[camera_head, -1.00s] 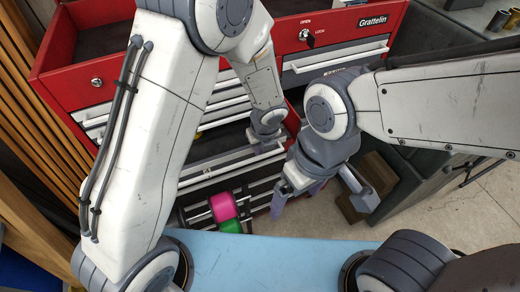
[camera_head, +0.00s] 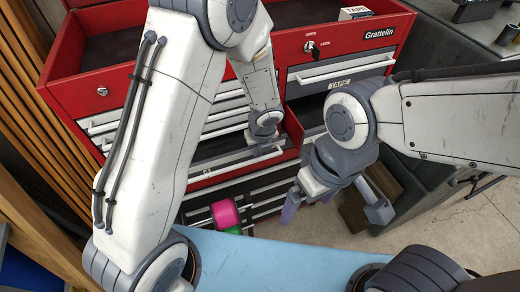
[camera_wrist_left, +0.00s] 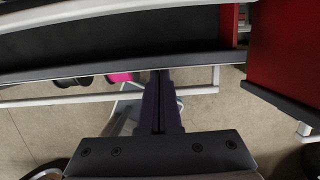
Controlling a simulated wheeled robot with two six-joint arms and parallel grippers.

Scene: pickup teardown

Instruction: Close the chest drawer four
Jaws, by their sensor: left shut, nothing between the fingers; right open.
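The red tool chest (camera_head: 345,48) fills the upper middle of the head view, with several drawers. A lower drawer (camera_head: 215,148) stands pulled out, its dark inside showing. Its pale handle bar runs along the front, also in the left wrist view (camera_wrist_left: 65,101). My left gripper (camera_head: 272,147) is at this drawer's front, its tips partly hidden. In the left wrist view its shut, empty fingers (camera_wrist_left: 160,85) cross the handle bar and reach the front rim; contact is unclear. My right gripper (camera_head: 340,205) is open and empty, in front of the chest to the right. I cannot tell which drawer is four.
A pink spool (camera_head: 225,213) with a green one below sits by the lower drawers. A blue surface (camera_head: 275,262) lies in front, and brown boxes (camera_head: 355,208) stand at the right.

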